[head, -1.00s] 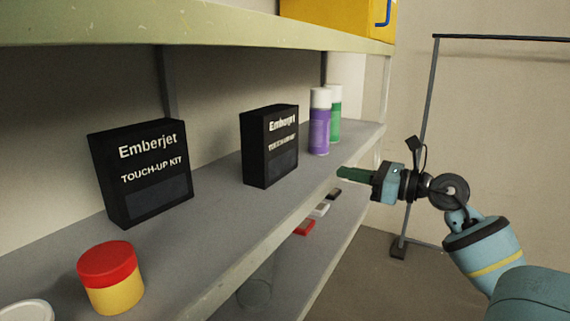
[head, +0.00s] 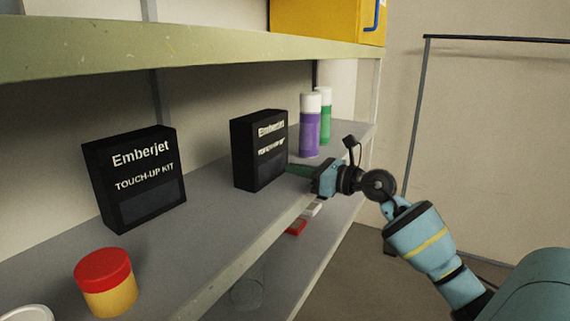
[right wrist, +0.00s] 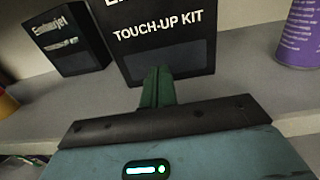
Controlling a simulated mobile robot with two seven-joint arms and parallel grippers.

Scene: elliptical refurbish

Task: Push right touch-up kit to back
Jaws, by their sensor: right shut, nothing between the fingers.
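The right touch-up kit (head: 259,152) is a black upright box marked "Emberjet" on the grey shelf. It fills the top middle of the right wrist view (right wrist: 160,45). My right gripper (head: 290,168) is shut and empty, with its green fingertips (right wrist: 157,84) at the lower front of this box. They look very near or touching; I cannot tell which. A second, similar black kit (head: 134,180) stands upright to the left, and it also shows at the left of the wrist view (right wrist: 68,40). My left gripper is not in view.
A purple spray can (head: 310,127) and a green one (head: 326,115) stand behind and right of the right kit. A red-lidded yellow jar (head: 105,283) is at front left. The upper shelf (head: 200,45) runs overhead. Red and white items lie on the lower shelf.

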